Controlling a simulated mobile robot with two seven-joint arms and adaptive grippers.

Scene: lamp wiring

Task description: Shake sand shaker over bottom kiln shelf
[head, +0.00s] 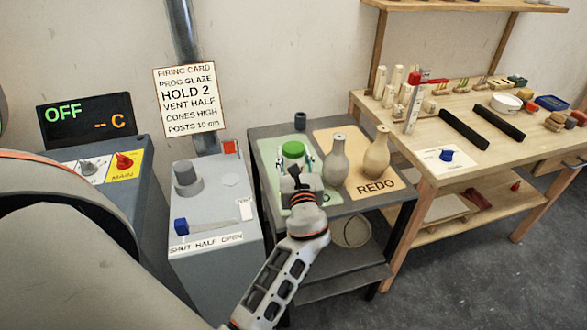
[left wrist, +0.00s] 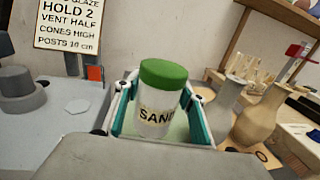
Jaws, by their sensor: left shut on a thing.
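The sand shaker (head: 293,150) is a clear jar with a green lid, over the green mat (head: 270,150) on the small dark table. In the left wrist view the shaker (left wrist: 156,105) stands nearly upright, with its SAND label partly visible. My left gripper (head: 295,166) is shut on the shaker, its teal-lined fingers on both sides of the jar. The shaker's base is hidden, so I cannot tell whether it touches the mat. I cannot make out the bottom kiln shelf. My right gripper is not in view.
Two vases, one grey (head: 335,160) and one tan (head: 376,155), stand close right on the REDO mat (head: 352,193). A grey box (head: 215,200) with a blue handle (head: 181,227) is left. The workbench (head: 450,165) at right holds several small items.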

